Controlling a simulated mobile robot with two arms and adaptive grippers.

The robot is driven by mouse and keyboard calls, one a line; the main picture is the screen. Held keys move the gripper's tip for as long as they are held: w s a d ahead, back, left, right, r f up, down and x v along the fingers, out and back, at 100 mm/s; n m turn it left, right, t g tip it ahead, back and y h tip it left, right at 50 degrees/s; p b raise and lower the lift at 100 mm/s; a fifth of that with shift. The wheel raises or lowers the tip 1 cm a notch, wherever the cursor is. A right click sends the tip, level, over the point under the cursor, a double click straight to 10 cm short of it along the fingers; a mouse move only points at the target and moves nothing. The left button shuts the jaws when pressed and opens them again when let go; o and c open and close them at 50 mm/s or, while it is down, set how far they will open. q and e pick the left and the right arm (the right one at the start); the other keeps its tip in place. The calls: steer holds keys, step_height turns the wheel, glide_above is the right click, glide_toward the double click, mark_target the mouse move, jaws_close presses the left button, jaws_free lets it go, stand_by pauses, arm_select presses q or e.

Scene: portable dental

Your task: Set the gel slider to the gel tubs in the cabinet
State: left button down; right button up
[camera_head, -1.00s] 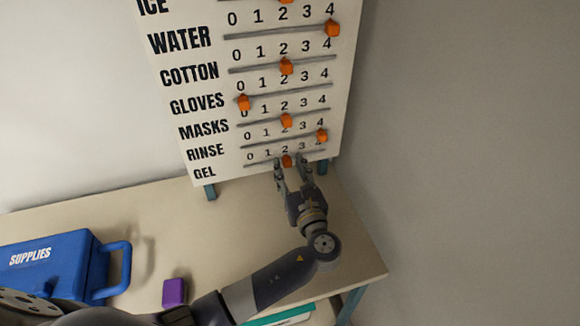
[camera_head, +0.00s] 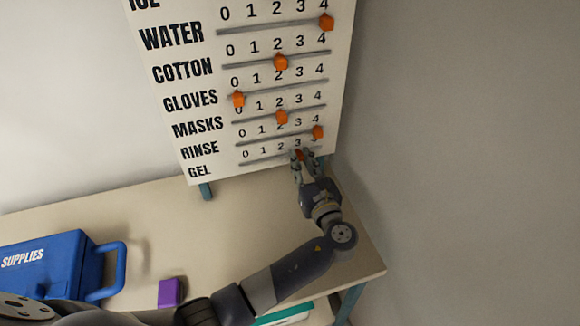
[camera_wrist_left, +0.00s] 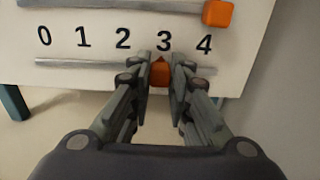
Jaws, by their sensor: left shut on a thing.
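The gel slider's orange knob (camera_wrist_left: 160,74) sits on the bottom track of the white board (camera_head: 215,150), just under the 3 in the left wrist view. My left gripper (camera_wrist_left: 160,80) is shut on this knob, one finger on each side. In the head view my left gripper (camera_head: 298,164) is at the right part of the GEL row, and its fingers partly hide the orange knob. The gel tubs and the inside of a cabinet are not in view. My right gripper is not in view.
Above, the RINSE knob (camera_head: 318,132) is at 4, close to my gripper; it also shows in the wrist view (camera_wrist_left: 218,13). A blue supplies box (camera_head: 45,275) and a purple block (camera_head: 169,293) are on the table (camera_head: 230,235). A wall is at right.

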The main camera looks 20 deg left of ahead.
arm_select(q)
steer(key=shift+w+d, duration=0.15)
steer(key=shift+d, duration=0.05)
steer(key=shift+a, duration=0.1)
steer(key=c, duration=1.5)
jaws_free()
steer(key=v, duration=1.2)
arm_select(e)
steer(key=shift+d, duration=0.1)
